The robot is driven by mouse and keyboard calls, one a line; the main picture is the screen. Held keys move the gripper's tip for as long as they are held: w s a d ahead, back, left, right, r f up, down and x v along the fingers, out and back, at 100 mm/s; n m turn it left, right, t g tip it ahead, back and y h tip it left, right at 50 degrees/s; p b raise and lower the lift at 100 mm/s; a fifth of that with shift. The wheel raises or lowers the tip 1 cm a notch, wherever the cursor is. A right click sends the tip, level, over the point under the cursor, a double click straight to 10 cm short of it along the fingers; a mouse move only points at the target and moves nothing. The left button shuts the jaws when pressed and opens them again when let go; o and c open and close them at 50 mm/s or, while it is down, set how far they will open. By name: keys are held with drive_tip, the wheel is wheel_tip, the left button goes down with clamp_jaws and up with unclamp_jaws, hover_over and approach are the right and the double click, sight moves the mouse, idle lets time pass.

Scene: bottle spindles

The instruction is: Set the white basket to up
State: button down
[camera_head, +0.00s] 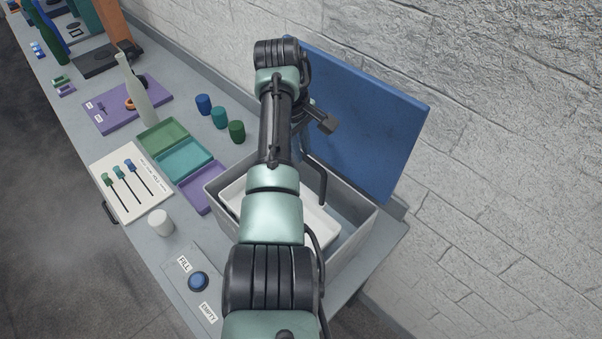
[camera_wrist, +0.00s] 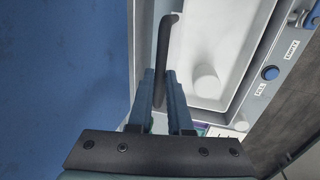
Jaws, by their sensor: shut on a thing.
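The white basket (camera_head: 318,222) sits inside a grey bin (camera_head: 365,222), partly hidden by my arm in the head view. It also shows in the wrist view (camera_wrist: 203,45), with a white cylinder (camera_wrist: 207,85) inside it. A black bent handle (camera_head: 320,180) rises at the basket's wall side. In the wrist view the handle (camera_wrist: 166,50) runs down between the fingers of my gripper (camera_wrist: 161,88), which is shut on it. In the head view my arm hides the fingertips. How high the basket sits in the bin is hard to tell.
A blue panel (camera_head: 365,120) stands upright behind the bin, by the brick wall. A blue button (camera_head: 198,281) with FILL and EMPTY labels and a white cup (camera_head: 160,222) are at the front. Coloured trays (camera_head: 183,160), bottle caps (camera_head: 219,118) and a pale bottle (camera_head: 137,95) stand left.

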drive_tip(key=shift+w+r+p, duration=0.2)
drive_tip(key=shift+r+p, duration=0.1)
drive_tip(key=shift+r, duration=0.9)
drive_tip(key=c, duration=0.9)
unclamp_jaws()
drive_tip(key=shift+o, duration=0.3)
drive_tip(key=shift+s+f, duration=0.1)
drive_tip(key=shift+s, duration=0.05)
drive_tip(key=v, duration=1.3)
drive_tip(key=shift+p, duration=0.35)
